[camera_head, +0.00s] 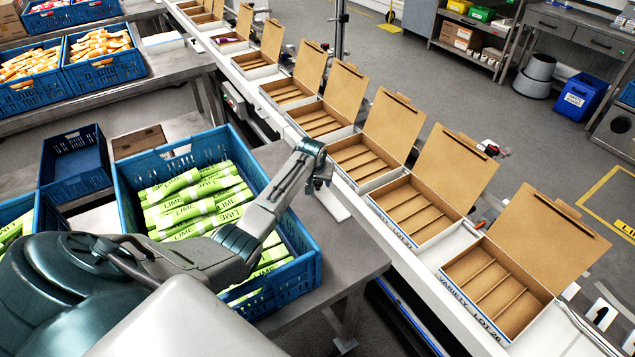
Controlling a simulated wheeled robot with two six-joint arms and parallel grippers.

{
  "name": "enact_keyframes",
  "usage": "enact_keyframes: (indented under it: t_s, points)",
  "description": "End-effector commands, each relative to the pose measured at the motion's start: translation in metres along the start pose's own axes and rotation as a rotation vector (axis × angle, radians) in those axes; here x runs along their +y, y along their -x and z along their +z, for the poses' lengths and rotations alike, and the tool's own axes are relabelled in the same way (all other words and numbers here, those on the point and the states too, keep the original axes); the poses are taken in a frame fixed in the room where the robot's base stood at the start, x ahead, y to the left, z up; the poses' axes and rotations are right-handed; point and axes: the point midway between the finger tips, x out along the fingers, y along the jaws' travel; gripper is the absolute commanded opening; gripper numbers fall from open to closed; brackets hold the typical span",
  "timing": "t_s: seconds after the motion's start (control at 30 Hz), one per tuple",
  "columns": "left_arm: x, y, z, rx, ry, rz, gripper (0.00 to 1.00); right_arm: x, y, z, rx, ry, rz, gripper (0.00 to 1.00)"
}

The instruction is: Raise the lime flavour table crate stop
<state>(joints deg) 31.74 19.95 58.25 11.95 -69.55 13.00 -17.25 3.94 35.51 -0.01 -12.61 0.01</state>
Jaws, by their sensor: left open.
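The lime table (352,264) is a grey metal bench at the middle left. On it stands a blue crate (303,277) with several green packs (196,207) marked LIME. A flat pale strip (333,204) lies at the table's right edge, beside the crate; I cannot tell for sure whether it is the crate stop. My left arm reaches across the crate from the lower left. My left gripper (321,182) is open and empty, just above the far end of the pale strip. The picture does not show whether it touches it. My right gripper is not in view.
A white conveyor (460,254) carries several open brown cartons (497,284) close to the right of the table. An empty dark blue crate (74,165) and a brown box (139,141) lie behind the lime crate. Orange packs fill crates (104,68) at the back left.

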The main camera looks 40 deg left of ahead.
Motion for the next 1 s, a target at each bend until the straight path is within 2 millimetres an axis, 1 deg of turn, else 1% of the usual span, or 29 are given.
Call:
enact_keyframes:
  t_s: [0.2, 0.27, 0.3, 0.43, 0.77, 1.0]
  points:
    - [0.0, 0.0, 0.0, 0.0, 0.0, 0.0, 0.52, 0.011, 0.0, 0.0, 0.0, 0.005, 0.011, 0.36]
    - [0.0, 0.0, 0.0, 0.0, 0.0, 0.0, 0.42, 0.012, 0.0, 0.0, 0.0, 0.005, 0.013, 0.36]
    - [0.0, 0.0, 0.0, 0.0, 0.0, 0.0, 0.34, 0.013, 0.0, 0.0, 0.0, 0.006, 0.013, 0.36]
    - [0.0, 0.0, 0.0, 0.0, 0.0, 0.0, 0.08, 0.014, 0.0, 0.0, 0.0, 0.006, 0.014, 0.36]
    - [0.003, 0.002, -0.004, -0.026, -0.011, -0.024, 0.08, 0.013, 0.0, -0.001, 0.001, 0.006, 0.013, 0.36]
    - [0.01, 0.003, -0.012, -0.125, -0.048, -0.114, 0.08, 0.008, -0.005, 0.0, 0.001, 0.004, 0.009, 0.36]
